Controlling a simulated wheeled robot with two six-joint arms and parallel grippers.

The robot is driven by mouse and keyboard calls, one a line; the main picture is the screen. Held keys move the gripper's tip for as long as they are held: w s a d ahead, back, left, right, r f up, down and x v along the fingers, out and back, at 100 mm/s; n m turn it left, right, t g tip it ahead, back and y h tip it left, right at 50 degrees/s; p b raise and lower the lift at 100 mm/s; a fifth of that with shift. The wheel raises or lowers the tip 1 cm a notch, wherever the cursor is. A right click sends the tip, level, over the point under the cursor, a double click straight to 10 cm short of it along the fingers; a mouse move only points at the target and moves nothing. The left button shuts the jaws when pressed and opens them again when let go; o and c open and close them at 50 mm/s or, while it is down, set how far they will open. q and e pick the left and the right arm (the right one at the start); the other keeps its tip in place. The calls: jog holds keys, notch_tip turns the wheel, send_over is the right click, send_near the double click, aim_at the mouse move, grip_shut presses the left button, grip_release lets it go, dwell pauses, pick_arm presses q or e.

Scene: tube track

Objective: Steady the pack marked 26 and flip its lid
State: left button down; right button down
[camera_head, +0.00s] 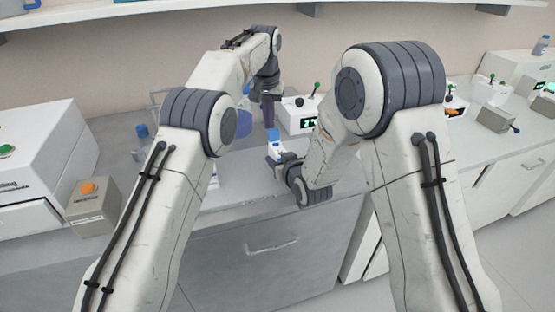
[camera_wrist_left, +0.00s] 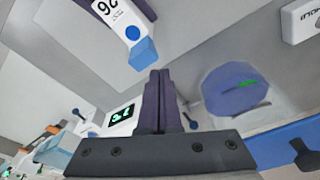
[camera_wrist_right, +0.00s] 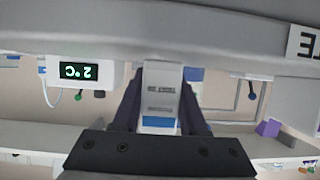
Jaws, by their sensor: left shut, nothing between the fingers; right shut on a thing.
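The pack marked 26 (camera_wrist_left: 112,14) is white with a blue dot, and a blue lid (camera_wrist_left: 143,53) is at its end. In the head view the blue lid (camera_head: 273,134) is at the top of the small pack, above the counter. My right gripper (camera_head: 276,156) is shut on the pack, whose white face (camera_wrist_right: 160,92) shows between the fingers in the right wrist view. My left gripper (camera_head: 269,124) is shut and empty, pointing down just above the lid. Its closed fingers (camera_wrist_left: 160,82) are beside the lid in the left wrist view. Whether the lid is fully closed I cannot tell.
A white device with a green display (camera_head: 300,115) stands right behind the pack. A round translucent blue thing (camera_wrist_left: 235,90) is near my left fingers. A blue-capped bottle (camera_head: 142,140) and a box with an orange button (camera_head: 90,200) are at the left.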

aim_at(275, 133)
pick_arm(q)
jog(key=shift+s+r, duration=0.1)
jog(key=shift+s+d+r, duration=0.15)
jog(key=shift+s+d, duration=0.05)
jog(key=shift+s, duration=0.3)
jog(key=shift+s+d+r, duration=0.15)
jog(key=shift+s+d, duration=0.05)
jog(key=shift+s, duration=0.3)
jog(key=shift+s+d+r, duration=0.3)
jog(key=shift+s+r, duration=0.3)
jog(key=shift+s, duration=0.25)
jog(key=shift+f, duration=0.1)
jog(key=shift+s+d+f, duration=0.1)
jog(key=shift+s+f, duration=0.1)
jog(key=shift+s, duration=0.05)
jog(key=shift+f, duration=0.2)
